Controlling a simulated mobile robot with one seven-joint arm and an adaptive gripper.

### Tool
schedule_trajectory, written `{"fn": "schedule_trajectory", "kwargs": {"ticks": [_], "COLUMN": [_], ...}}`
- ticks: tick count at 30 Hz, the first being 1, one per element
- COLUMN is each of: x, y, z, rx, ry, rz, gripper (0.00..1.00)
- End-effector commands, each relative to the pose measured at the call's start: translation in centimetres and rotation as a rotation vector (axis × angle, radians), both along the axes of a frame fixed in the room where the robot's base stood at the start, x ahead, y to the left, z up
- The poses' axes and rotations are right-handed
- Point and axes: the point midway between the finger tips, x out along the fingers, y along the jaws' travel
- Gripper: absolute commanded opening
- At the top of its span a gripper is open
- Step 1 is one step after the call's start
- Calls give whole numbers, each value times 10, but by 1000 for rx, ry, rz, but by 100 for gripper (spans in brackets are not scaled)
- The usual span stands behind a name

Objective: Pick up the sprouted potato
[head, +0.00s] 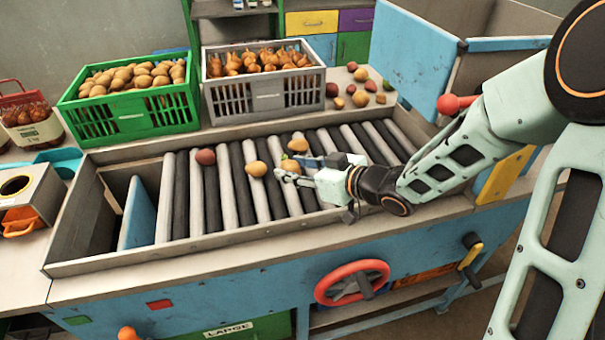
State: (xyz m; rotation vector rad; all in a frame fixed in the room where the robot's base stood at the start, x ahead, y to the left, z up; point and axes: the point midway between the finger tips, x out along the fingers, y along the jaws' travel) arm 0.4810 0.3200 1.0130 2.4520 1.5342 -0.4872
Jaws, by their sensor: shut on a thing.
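My gripper (288,170) reaches in from the right over the roller bed and is shut on a yellow-brown potato (290,165). A small green bit, which looks like a sprout, shows at the potato's upper left. The fingers hide part of it, and I cannot tell whether it is clear of the rollers. Another yellowish potato (298,145) lies just behind it. A tan potato (256,168) lies to the left on the rollers, and a reddish potato (205,157) lies further left.
The roller bed (230,190) has raised side walls. Behind it stand a green crate (130,115) of potatoes and a grey crate (265,97) of onions. Several loose potatoes lie right of the grey crate. A blue panel (412,60) rises at the back right.

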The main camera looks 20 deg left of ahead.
Motion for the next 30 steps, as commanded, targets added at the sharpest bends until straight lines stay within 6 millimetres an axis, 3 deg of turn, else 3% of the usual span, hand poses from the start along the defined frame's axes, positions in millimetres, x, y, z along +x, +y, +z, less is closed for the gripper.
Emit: {"fn": "schedule_trajectory", "kwargs": {"ticks": [2,9,15,30], "x": [-14,-61,-84,-95], "y": [4,18,24,28], "z": [17,35,46,51], "rx": [-1,-1,0,1], "ry": [-5,-2,-2,0], "rz": [2,2,1,0], "gripper": [12,12,12,12]}}
